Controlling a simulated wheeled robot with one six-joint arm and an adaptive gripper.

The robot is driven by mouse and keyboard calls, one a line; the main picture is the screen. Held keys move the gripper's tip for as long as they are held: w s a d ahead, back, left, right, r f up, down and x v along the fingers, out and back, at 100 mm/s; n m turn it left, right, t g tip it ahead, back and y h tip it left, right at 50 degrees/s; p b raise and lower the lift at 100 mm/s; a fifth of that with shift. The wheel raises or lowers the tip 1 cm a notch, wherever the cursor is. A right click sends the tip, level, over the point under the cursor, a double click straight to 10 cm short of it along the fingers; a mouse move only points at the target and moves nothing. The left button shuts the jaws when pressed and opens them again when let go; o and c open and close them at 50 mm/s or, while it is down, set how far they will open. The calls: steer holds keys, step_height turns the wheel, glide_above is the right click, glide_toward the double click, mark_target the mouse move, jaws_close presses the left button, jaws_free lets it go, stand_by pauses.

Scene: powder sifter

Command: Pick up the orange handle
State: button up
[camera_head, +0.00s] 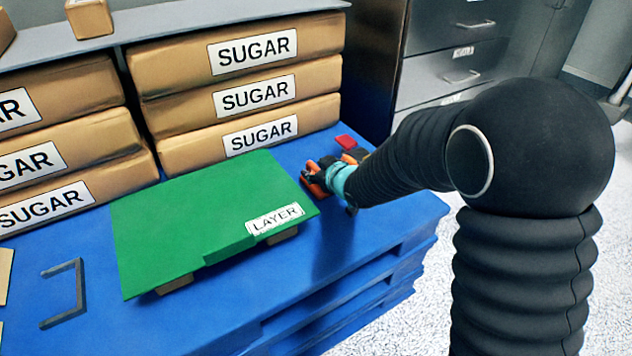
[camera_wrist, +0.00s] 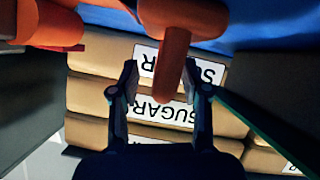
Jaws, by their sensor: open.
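The orange handle (camera_wrist: 174,62) hangs into the wrist view from the top. Its rounded lower end lies between the two dark fingers of my gripper (camera_wrist: 166,88), with a visible gap on each side. The fingers are open and hold nothing. In the head view, orange parts (camera_head: 314,180) show at the right end of the blue pallet, just left of my gripper (camera_head: 328,176). My gripper and wrist partly hide them there. A second orange-red part (camera_wrist: 45,25) shows at the upper left of the wrist view.
A green board labelled LAYER (camera_head: 200,215) lies left of my gripper on the blue pallet (camera_head: 330,240). Stacked SUGAR bags (camera_head: 240,95) stand behind it. A small red piece (camera_head: 346,142) lies beyond my gripper. Grey drawers (camera_head: 460,65) stand at the back right.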

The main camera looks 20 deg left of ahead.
jaws_close()
steer(key=shift+r, duration=0.15)
